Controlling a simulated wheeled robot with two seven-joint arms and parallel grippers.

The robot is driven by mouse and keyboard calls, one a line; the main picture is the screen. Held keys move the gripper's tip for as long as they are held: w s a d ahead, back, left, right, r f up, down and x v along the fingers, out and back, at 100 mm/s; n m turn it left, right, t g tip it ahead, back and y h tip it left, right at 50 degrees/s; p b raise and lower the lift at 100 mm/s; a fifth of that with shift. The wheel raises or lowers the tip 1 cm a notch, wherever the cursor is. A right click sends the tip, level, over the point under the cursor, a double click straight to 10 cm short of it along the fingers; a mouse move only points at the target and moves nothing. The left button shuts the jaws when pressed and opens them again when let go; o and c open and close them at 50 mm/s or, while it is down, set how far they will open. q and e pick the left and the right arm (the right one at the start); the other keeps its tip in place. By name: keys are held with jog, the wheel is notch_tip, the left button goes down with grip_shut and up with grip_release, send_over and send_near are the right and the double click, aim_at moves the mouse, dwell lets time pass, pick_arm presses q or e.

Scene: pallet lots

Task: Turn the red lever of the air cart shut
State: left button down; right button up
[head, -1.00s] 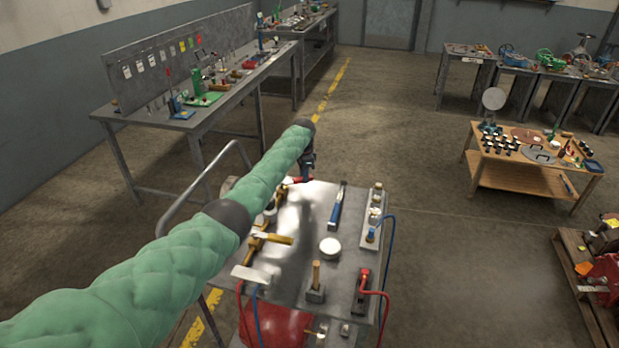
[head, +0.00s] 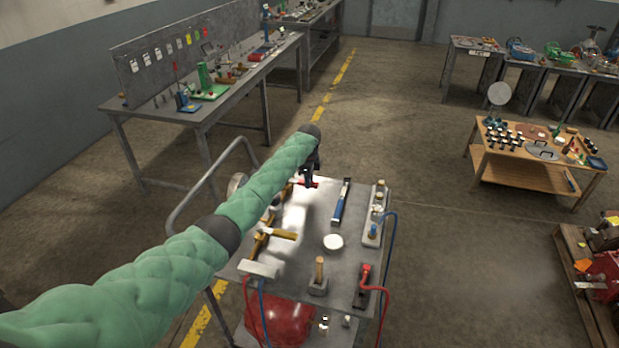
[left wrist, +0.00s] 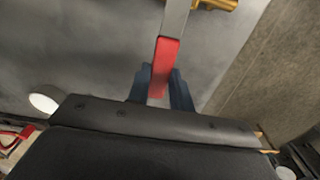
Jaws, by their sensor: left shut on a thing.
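The air cart (head: 300,262) stands in front of me, with a grey top and a red tank (head: 280,318) underneath. My left gripper (head: 308,182) is at the far edge of the cart top, partly hidden by its own arm. A bit of the red lever (head: 315,185) shows beside it. In the left wrist view the red lever (left wrist: 164,62) runs between the two dark blue fingers of my left gripper (left wrist: 160,88), which is shut on its red end. A grey metal part of the lever continues away toward a brass fitting (left wrist: 216,4). My right gripper is out of view.
On the cart top are a blue-handled tool (head: 341,202), a white disc (head: 333,242), a wooden-handled block (head: 319,275) and red and blue hoses. A curved handrail (head: 205,182) rises at the cart's left. Open floor lies right of the cart.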

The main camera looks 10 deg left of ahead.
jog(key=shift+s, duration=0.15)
pick_arm(q)
jog(key=c, duration=1.2)
grip_release()
jog(key=shift+a, duration=0.1)
jog(key=shift+c, duration=0.2)
jog(key=shift+s, duration=0.1)
jog(key=shift+r, duration=0.1)
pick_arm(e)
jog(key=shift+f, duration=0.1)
pick_arm(q)
jog(key=shift+r+b, duration=0.3)
jog(key=shift+r, duration=0.05)
notch_tip(320, 180, up, 5)
jog(key=shift+f+b, duration=0.1)
jog(key=shift+b, duration=0.9)
jog(key=shift+r, duration=1.1)
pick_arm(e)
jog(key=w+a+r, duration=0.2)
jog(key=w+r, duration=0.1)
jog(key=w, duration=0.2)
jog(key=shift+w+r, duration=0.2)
pick_arm(q)
jog(key=shift+f, duration=0.15)
